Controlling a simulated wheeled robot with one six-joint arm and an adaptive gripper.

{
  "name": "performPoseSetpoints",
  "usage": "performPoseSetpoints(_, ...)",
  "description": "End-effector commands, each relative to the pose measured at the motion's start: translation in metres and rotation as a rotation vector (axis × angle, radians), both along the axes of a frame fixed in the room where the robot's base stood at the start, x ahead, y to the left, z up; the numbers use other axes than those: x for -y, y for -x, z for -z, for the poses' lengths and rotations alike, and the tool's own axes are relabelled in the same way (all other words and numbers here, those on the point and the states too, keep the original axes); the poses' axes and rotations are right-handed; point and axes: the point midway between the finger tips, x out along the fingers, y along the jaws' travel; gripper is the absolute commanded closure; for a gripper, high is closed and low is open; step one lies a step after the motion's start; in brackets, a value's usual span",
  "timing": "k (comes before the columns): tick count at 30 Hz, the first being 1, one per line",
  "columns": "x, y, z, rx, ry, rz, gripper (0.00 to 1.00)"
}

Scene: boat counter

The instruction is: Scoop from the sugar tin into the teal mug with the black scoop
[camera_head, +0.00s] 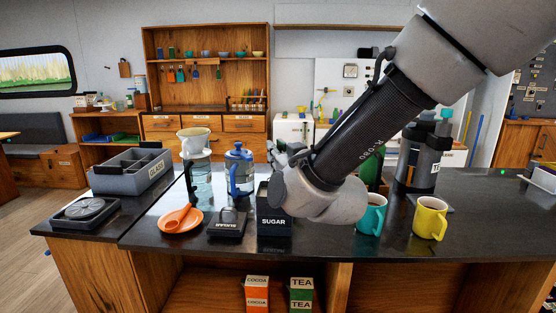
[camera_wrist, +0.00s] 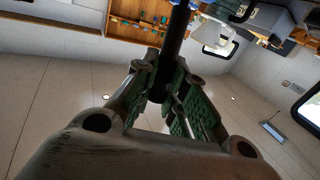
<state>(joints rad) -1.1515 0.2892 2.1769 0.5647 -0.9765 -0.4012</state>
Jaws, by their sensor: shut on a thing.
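My gripper (camera_wrist: 164,88) is shut on a black rod, the handle of the black scoop (camera_wrist: 175,42), in the wrist view. The scoop's bowl cannot be made out. In the head view my wrist hangs just above and right of the black sugar tin (camera_head: 273,224), partly covering it. The tin stands upright on the dark counter with its label facing me; its inside is hidden. The teal mug (camera_head: 369,217) stands upright to the right of the tin, its top left partly behind my arm.
A yellow mug (camera_head: 430,218) stands right of the teal one. Left of the tin are a flat black sugar lid (camera_head: 227,226), an orange saucer (camera_head: 172,228) with an orange spoon, a blue press (camera_head: 240,172) and a grey compartment box (camera_head: 122,183). A dark dispenser (camera_head: 419,165) stands behind.

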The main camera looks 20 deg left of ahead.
Motion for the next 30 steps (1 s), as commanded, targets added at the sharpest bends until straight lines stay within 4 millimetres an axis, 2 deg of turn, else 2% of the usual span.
performPoseSetpoints(11, 0.0, 0.0, -0.003, 0.0, 0.0, 0.0, 1.0)
performPoseSetpoints(30, 0.0, 0.0, -0.051, 0.0, 0.0, 0.0, 1.0)
